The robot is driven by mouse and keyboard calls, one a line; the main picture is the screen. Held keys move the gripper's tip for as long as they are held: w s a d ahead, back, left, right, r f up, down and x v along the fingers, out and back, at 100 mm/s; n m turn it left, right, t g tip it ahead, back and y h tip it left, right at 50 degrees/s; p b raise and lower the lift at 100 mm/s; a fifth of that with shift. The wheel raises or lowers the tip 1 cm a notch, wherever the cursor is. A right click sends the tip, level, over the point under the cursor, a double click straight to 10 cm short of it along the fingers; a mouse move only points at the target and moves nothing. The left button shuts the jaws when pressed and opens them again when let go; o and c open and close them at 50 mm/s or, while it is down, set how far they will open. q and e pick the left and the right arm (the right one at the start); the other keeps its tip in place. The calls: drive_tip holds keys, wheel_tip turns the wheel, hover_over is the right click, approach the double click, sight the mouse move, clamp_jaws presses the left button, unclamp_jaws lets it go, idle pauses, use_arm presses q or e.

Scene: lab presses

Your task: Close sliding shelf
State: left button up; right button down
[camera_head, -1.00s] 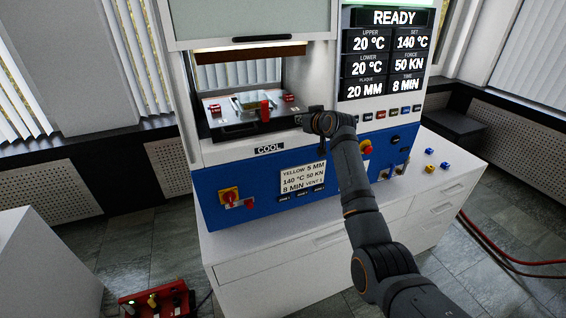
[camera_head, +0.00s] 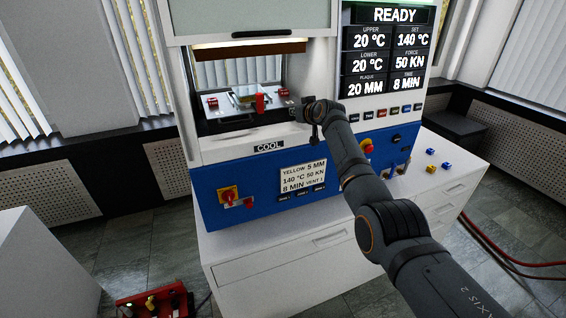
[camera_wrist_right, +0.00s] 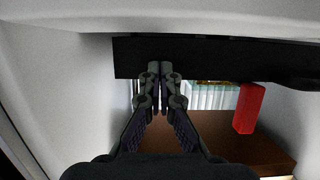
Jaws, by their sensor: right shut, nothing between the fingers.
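My right gripper (camera_head: 297,112) is at the right end of the shelf front. Its shut, empty fingertips (camera_wrist_right: 160,68) overlap the dark bar in the wrist view; contact is hard to confirm. My left gripper is not in view.
A brown upper block (camera_head: 250,52) hangs above the shelf, under a raised guard with a dark handle (camera_head: 262,36). A blue control panel (camera_head: 262,210) with knobs lies below. The display (camera_head: 385,50) reads READY. White walls flank the opening.

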drive_tip(key=shift+w+a, duration=0.15)
drive_tip(key=shift+w, duration=0.2)
drive_tip(key=shift+s+p, duration=0.35)
drive_tip(key=shift+p, duration=0.05)
drive_tip(key=s+d+p, duration=0.4)
drive_tip(key=s+p, duration=0.2)
drive_tip(key=s, duration=0.4)
drive_tip(key=shift+s, duration=0.4)
drive_tip(key=shift+w+d+f, duration=0.1)
